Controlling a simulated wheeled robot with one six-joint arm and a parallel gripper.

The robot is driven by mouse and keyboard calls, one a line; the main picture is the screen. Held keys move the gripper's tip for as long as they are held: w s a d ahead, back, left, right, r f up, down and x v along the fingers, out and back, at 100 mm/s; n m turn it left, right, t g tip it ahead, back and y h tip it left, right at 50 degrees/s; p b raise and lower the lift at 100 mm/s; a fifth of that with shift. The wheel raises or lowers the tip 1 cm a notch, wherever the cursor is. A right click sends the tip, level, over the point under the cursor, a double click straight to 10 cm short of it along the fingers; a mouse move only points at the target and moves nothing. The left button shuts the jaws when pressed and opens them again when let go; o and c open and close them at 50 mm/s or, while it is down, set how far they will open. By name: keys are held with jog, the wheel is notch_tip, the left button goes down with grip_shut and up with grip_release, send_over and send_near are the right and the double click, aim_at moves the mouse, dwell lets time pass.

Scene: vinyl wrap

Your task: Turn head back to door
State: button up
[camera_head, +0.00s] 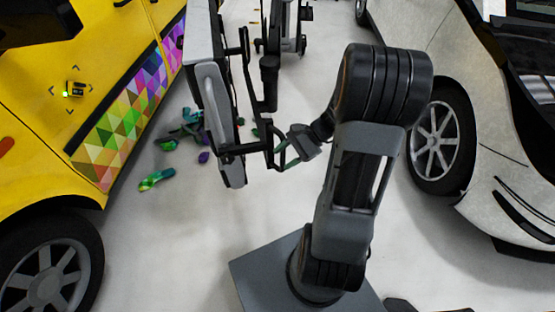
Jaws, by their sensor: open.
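The yellow car door (45,120) is at the left, cut off by the picture's edge. A band of multicoloured triangle wrap (125,115) runs along its lower part. A small black device (76,89) with a green light sits on the yellow surface, with dark arrow-like marks around it. My gripper (281,158) is open near the centre, well to the right of the door. Its fingertips are beside a black frame and hard to tell apart from it. I cannot tell whether they touch it.
A tall grey panel with a black frame (211,88) stands between the door and my gripper. Colourful scraps (157,180) lie on the pale floor. A white car (510,170) is at the right. Another wheeled black frame (283,40) stands behind. Floor at lower left centre is clear.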

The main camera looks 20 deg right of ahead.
jog(key=w+d+f+m+t+y+b, duration=0.1)
jog(key=w+d+f+m+t+b, duration=0.25)
jog(key=d+f+m+t, duration=0.9)
jog(key=a+x, duration=0.1)
jog(key=x, duration=1.1)
jog(key=shift+s+f+g+b, duration=0.25)
jog(key=shift+f+g+b, duration=0.15)
jog(key=shift+f, duration=0.25)
jog(key=shift+c, duration=0.2)
grip_shut()
